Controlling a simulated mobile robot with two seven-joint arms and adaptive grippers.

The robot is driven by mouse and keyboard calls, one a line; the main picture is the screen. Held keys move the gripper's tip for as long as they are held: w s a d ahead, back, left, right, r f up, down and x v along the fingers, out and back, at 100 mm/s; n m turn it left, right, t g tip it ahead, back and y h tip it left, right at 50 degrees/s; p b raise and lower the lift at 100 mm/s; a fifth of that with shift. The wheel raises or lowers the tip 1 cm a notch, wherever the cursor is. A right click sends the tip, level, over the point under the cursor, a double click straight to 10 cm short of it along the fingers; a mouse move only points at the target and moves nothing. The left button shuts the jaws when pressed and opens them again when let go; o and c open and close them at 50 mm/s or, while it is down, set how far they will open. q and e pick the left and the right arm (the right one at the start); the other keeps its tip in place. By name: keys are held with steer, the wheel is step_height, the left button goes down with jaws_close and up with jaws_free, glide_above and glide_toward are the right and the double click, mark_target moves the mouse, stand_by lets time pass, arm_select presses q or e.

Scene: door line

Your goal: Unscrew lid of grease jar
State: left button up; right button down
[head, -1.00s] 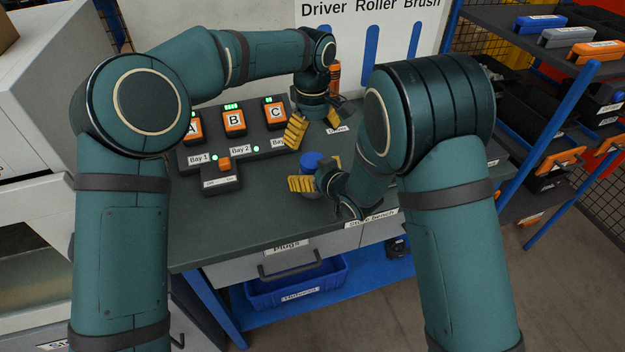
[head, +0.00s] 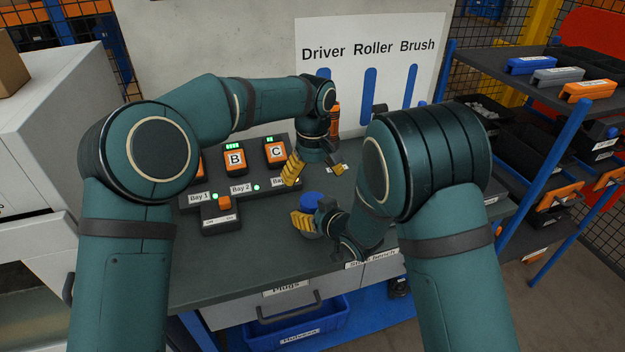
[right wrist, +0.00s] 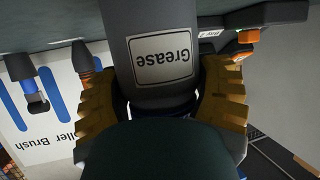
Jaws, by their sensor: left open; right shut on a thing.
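The grease jar is a grey cylinder with a blue lid (head: 310,199), on or just above the dark workbench top. In the right wrist view the grey jar body (right wrist: 165,82) fills the middle, with its "Grease" label upside down. My right gripper (head: 311,221) is shut on the jar body, a yellow finger on each side in the right wrist view (right wrist: 160,100). My left gripper (head: 314,174) is open and empty, fingers down, behind and above the lid in the head view, apart from it. The lower jar is partly hidden by the right gripper.
A charging panel with orange units B (head: 235,160) and C (head: 275,153) and bay labels stands left of the jar. A tool board (head: 370,50) is at the back. The bench front (head: 250,270) is clear.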

mark_target(313, 199)
arm_select(q)
steer(key=m, duration=0.5)
steer(key=shift+f, duration=0.1)
steer(key=m, duration=0.3)
steer(key=shift+m, duration=0.3)
steer(key=m, duration=0.4)
steer(key=shift+s+f+m, duration=0.1)
steer(key=shift+m, duration=0.3)
steer(key=m, duration=0.9)
steer(key=shift+m, duration=0.4)
steer(key=m, duration=0.3)
steer(key=shift+r, duration=0.2)
steer(key=m, duration=0.5)
steer(key=shift+r, duration=0.2)
steer(key=m, duration=0.5)
steer(key=shift+w+r, duration=0.2)
steer(key=shift+f, duration=4)
